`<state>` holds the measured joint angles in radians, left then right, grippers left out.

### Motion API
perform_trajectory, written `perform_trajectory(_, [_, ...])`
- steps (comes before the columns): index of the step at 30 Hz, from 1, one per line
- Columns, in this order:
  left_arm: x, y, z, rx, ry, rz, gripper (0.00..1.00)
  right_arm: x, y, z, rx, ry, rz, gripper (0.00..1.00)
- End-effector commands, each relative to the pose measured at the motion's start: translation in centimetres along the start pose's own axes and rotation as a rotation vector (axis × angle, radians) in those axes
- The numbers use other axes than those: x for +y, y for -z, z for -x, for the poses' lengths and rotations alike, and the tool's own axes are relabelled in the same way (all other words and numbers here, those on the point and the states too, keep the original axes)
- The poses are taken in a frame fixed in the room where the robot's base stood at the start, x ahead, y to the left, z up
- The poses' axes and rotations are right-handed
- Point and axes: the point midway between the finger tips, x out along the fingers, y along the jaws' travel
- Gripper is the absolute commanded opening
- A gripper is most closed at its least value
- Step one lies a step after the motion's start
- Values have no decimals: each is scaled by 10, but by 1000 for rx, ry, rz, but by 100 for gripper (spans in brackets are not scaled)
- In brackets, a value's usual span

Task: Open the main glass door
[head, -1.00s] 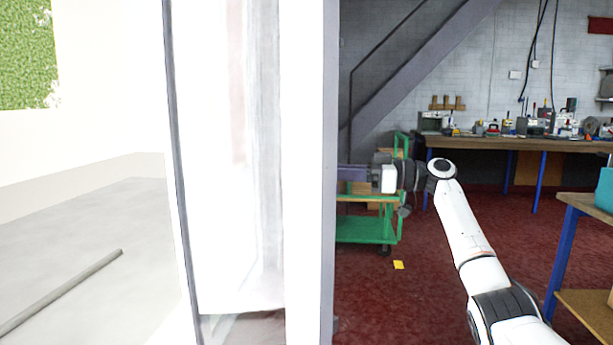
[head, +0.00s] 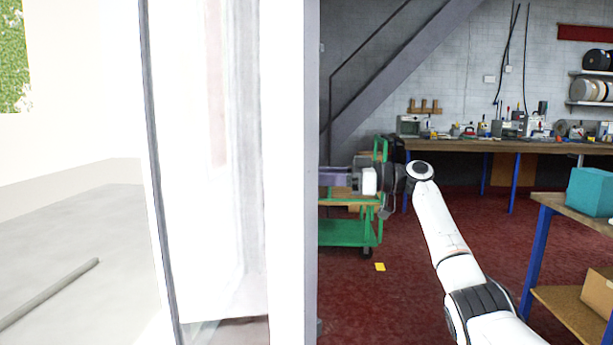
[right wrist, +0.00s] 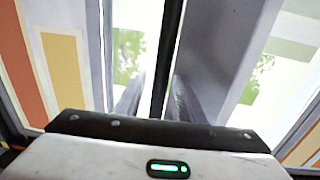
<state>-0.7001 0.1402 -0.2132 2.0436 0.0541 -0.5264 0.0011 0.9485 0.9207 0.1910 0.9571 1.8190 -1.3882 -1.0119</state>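The glass door (head: 205,180) stands at the left of the head view, pale and see-through, with a dark edge along its left side. A tall white and grey post (head: 291,170) stands beside it. My right gripper (head: 333,179) is level behind the post's right edge, and its tips are partly hidden. In the right wrist view its two grey fingers (right wrist: 156,98) are apart, with a dark upright strip (right wrist: 166,60) between them. I cannot tell whether they touch it. Bright panes show on both sides. No door handle is clearly visible. My left gripper is not in view.
A green cart (head: 350,232) stands just behind my right gripper. A workbench (head: 480,146) with tools lines the back wall. A shelf table with a teal box (head: 592,191) stands at the right. Red floor (head: 410,285) is open between them. A staircase slopes behind.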

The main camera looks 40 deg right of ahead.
Motion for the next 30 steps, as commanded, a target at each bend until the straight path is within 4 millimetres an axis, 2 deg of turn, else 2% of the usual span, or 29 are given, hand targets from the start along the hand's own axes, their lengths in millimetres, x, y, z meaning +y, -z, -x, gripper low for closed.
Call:
perform_trajectory(5, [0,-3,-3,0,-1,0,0,1,-2,25,-1,-3,0,36])
perform_trajectory(12, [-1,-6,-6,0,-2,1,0,1,-1,72,0,-3,0,36])
perform_trajectory(16, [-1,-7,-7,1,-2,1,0,1,0,90,1,-2,0,36])
perform_trajectory(21, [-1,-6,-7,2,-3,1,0,0,0,100,0,0,0,36])
perform_trajectory(28, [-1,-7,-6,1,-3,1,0,0,0,100,1,0,0,36])
perform_trajectory(30, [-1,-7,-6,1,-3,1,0,0,-1,99,-3,0,-2,26])
